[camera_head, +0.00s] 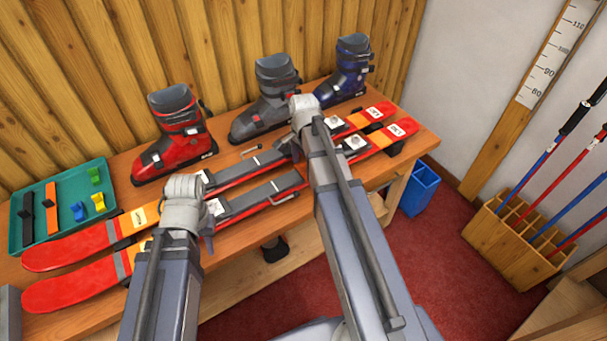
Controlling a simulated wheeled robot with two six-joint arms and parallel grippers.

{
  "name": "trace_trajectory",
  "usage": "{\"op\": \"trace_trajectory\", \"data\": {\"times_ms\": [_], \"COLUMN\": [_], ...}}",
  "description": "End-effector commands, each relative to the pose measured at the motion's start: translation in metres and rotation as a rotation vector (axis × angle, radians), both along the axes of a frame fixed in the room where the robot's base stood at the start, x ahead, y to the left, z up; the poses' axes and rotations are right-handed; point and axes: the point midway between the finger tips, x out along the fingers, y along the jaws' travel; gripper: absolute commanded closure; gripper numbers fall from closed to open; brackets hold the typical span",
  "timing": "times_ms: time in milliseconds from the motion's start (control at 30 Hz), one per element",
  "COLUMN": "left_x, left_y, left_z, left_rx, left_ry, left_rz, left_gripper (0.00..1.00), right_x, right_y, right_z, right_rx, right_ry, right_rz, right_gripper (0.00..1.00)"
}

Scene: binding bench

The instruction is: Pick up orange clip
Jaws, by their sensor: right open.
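A teal tray (17,246) lies at the left end of the bench. In it are a black strip (28,215), an orange strip (52,207), a blue piece (78,211), a yellow piece (98,202) and a green piece (94,174). The orange strip is the only plainly orange piece in the tray; I cannot tell for sure that it is the clip. My two grey arms rise from the bottom edge over the front of the bench. I cannot make out the fingers of either gripper. No arm part touches the tray.
Two red-orange skis (75,287) lie along the bench beside the tray. A red boot (176,135), a grey boot (265,110) and a blue boot (349,68) stand behind. A blue bin (420,190) and a wooden pole rack (520,240) stand on the floor at right.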

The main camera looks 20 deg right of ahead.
Motion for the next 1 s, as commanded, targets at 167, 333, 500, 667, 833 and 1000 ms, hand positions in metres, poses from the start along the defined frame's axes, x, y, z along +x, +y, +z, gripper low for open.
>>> {"op": "trace_trajectory", "data": {"times_ms": [167,333,500,667,833,1000], "left_x": [0.0,0.0,0.0,0.0,0.0,0.0], "left_y": [0.0,0.0,0.0,0.0,0.0,0.0], "left_z": [0.0012,0.0012,0.0012,0.0012,0.0012,0.0042], "left_rx": [0.0,0.0,0.0,0.0,0.0,0.0], "left_ry": [0.0,0.0,0.0,0.0,0.0,0.0], "left_rz": [0.0,0.0,0.0,0.0,0.0,0.0], "left_gripper": [0.73,0.73,0.73,0.73,0.73,0.73], "right_x": [0.0,0.0,-0.0001,-0.0001,-0.0001,0.0], "right_y": [-0.0001,-0.0001,0.0,0.0,0.0,-0.0001], "right_z": [0.0012,0.0012,0.0012,0.0012,0.0012,0.0042], "right_rx": [0.0,0.0,0.0,0.0,0.0,0.0], "right_ry": [0.0,0.0,0.0,0.0,0.0,0.0], "right_rz": [0.0,0.0,0.0,0.0,0.0,0.0], "right_gripper": [0.07,0.26,0.45,0.63,0.64,0.64]}}
